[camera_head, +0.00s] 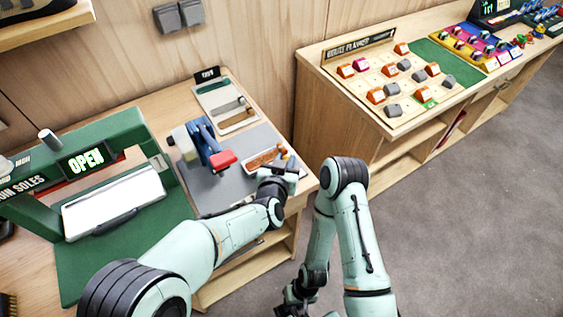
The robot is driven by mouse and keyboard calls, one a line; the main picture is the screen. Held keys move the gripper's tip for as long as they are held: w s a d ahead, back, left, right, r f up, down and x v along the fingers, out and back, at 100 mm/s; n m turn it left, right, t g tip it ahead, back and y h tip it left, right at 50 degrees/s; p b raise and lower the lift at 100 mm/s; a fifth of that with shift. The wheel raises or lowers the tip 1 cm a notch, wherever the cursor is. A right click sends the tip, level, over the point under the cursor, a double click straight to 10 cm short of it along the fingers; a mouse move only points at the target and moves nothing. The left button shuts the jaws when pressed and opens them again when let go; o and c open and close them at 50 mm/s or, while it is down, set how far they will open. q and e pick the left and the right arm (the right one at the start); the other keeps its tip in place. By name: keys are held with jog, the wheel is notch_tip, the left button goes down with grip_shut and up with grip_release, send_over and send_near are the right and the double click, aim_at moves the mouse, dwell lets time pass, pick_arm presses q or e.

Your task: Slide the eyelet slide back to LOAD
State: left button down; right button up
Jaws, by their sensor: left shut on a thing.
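A blue eyelet press (203,138) with a red lever pad (223,161) stands on a grey mat on the left bench. To its right is the eyelet slide (262,159), a pale track with orange-brown pieces. My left gripper (283,162) is at the slide's right end, shut on what looks like its small orange-brown knob (284,152); its fingers partly hide the grip. No LOAD marking is readable. My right gripper (291,303) hangs low over the floor, away from the bench; its fingers are too dark and small to read.
A green machine with an OPEN display (86,160) fills the bench's left side. A small tray (227,104) stands behind the press. A board with several coloured blocks (385,90) is on the right bench. Grey floor (470,220) is clear at right.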

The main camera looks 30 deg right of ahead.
pick_arm(q)
jog(key=shift+s+d, duration=0.1)
jog(key=shift+d, duration=0.05)
jog(key=c, duration=1.3)
grip_release()
jog(key=o, duration=0.3)
jog(key=shift+d, duration=0.15)
jog(key=shift+a+r, duration=0.1)
jog(key=shift+a, duration=0.15)
jog(key=v, duration=1.3)
jog(key=shift+s+d, duration=0.1)
